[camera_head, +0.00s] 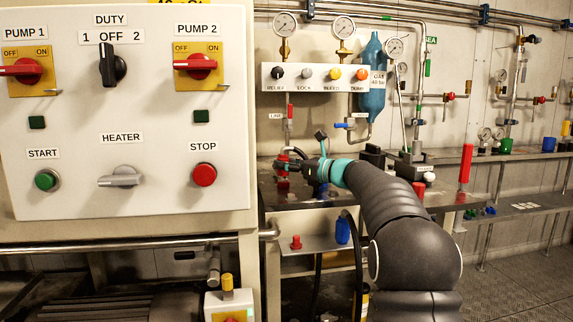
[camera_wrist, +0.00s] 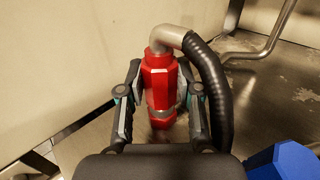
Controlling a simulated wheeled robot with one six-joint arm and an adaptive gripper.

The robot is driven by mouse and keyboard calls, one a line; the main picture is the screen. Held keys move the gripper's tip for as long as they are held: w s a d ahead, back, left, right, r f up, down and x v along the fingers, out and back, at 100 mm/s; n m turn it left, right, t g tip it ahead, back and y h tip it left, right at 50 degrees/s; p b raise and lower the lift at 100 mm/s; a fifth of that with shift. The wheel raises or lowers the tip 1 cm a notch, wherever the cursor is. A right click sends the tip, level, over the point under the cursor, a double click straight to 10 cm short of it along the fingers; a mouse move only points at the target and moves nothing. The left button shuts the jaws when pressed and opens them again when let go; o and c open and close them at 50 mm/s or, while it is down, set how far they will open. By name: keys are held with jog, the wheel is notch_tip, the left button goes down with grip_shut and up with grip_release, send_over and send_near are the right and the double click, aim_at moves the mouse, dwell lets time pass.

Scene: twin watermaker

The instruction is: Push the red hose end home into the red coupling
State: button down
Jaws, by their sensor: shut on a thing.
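The red hose end (camera_wrist: 160,75) is between the two fingers of my gripper (camera_wrist: 160,84) in the wrist view. My gripper is shut on it, one finger on each side. A grey metal elbow tops the hose end, and a black ribbed hose (camera_wrist: 214,90) bends from it down the right side. Below the hose end are a metal ring and a lower red piece (camera_wrist: 161,121), apparently the red coupling. They look in line; how deep the hose end sits I cannot tell. In the head view my gripper (camera_head: 296,166) is at the red parts (camera_head: 283,167) over the bench, small and partly hidden.
A blue block-like part (camera_wrist: 282,163) is at the lower right of the wrist view. The metal bench (camera_head: 282,198) is under my gripper, with a wall behind. A switch panel (camera_head: 130,110) stands at left. A red upright cylinder (camera_head: 466,163) stands right of my arm.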

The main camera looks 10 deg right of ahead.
jog(key=shift+f+b, duration=0.3)
jog(key=shift+f, duration=0.35)
jog(key=c, duration=0.7)
grip_release()
jog(key=shift+r, duration=0.1)
jog(key=v, duration=1.2)
jog(key=shift+a, duration=0.1)
